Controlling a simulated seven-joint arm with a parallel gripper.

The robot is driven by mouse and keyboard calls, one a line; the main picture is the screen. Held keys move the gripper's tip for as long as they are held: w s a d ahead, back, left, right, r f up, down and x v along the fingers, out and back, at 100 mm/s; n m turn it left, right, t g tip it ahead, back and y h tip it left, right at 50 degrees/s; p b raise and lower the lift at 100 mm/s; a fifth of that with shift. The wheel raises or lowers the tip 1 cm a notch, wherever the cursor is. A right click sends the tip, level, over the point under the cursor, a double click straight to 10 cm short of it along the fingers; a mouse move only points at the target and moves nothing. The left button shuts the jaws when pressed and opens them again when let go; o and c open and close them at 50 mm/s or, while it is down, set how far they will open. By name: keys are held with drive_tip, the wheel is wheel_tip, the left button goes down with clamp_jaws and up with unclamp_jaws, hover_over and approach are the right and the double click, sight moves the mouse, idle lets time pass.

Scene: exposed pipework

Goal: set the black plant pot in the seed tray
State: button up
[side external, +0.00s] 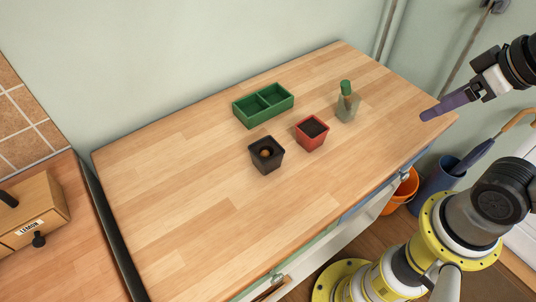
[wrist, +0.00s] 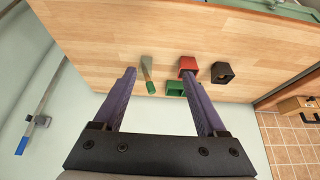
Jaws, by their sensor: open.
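The black plant pot (side external: 267,154) stands upright on the wooden table, with a small brown thing inside it. It also shows in the wrist view (wrist: 222,73), to the right of the red pot. The green seed tray (side external: 264,106) has two compartments, both empty, and sits behind the pots near the wall; the wrist view shows it partly (wrist: 176,88), with a purple finger near it. My gripper (side external: 430,114) is raised at the right side of the table, away from the pots. In the wrist view its two purple fingers (wrist: 164,74) are wide apart with nothing held between them.
A red pot with dark soil (side external: 312,133) stands right of the black pot, close to the tray. The table's left and front areas are clear. A wooden box (side external: 33,211) sits on the separate left counter.

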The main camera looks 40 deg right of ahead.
drive_tip(key=o, duration=0.3)
drive_tip(key=w+a+r+m+y, duration=0.2)
drive_tip(key=w+a+r+m, duration=0.25)
drive_tip(key=m, duration=0.55)
drive_tip(key=m+g+y, duration=0.2)
drive_tip(key=m+g, duration=0.4)
drive_tip(key=m, duration=0.2)
hover_over(265, 154)
drive_tip(key=d, duration=0.3)
wheel_tip(265, 154, down, 15)
drive_tip(key=shift+s+d+f, duration=0.1)
drive_tip(key=shift+s+d, duration=0.05)
drive_tip(key=shift+w+x, duration=0.15)
drive_tip(key=shift+x, duration=1.35)
drive_tip(key=shift+w+x, duration=0.15)
drive_tip(key=shift+x, duration=1.35)
